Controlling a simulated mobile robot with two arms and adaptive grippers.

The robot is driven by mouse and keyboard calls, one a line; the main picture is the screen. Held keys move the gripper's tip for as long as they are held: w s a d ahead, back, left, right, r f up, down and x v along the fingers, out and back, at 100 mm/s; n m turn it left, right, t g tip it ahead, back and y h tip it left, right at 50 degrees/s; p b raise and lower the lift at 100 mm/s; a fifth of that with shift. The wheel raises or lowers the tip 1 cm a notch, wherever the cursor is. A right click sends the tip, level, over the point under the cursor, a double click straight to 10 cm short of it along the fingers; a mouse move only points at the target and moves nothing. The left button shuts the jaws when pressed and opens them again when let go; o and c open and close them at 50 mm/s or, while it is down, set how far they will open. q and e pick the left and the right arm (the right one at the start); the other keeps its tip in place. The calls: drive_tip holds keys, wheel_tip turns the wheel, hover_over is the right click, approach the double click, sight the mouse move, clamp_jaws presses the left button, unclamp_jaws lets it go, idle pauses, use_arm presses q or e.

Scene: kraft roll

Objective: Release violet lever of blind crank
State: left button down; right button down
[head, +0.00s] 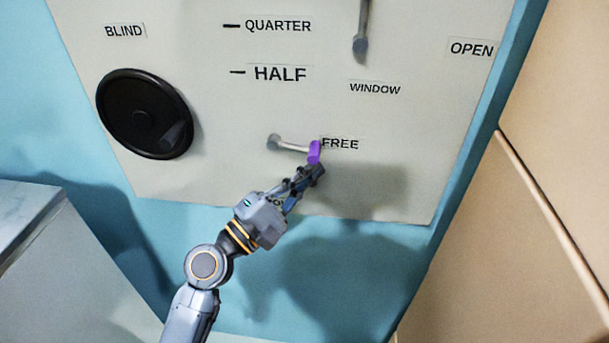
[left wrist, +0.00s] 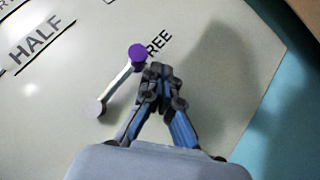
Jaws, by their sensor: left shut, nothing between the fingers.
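The violet lever tip (head: 315,151) sits at the right end of a grey lever arm (head: 292,145) on the pale panel, beside the FREE label (head: 341,144). In the left wrist view the violet tip (left wrist: 138,53) is just ahead of my fingers and to their left. My left gripper (head: 318,172) is shut and empty, just below the violet tip; it also shows in the left wrist view (left wrist: 157,72). I cannot tell whether the fingers touch the tip. The black round blind crank (head: 140,112) is at the panel's left, under the BLIND label (head: 124,31). My right gripper is not visible.
A grey window handle (head: 361,40) hangs at the top of the panel (head: 400,175), above the WINDOW label. QUARTER and HALF labels lie between crank and handle. A grey cabinet (head: 30,225) stands at lower left, and tan boards (head: 555,120) stand at the right.

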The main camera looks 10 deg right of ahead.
use_arm(q)
drive_tip(key=shift+r, duration=0.1)
idle(0.6)
drive_tip(key=v, duration=1.2)
drive_tip(key=shift+d, duration=0.1)
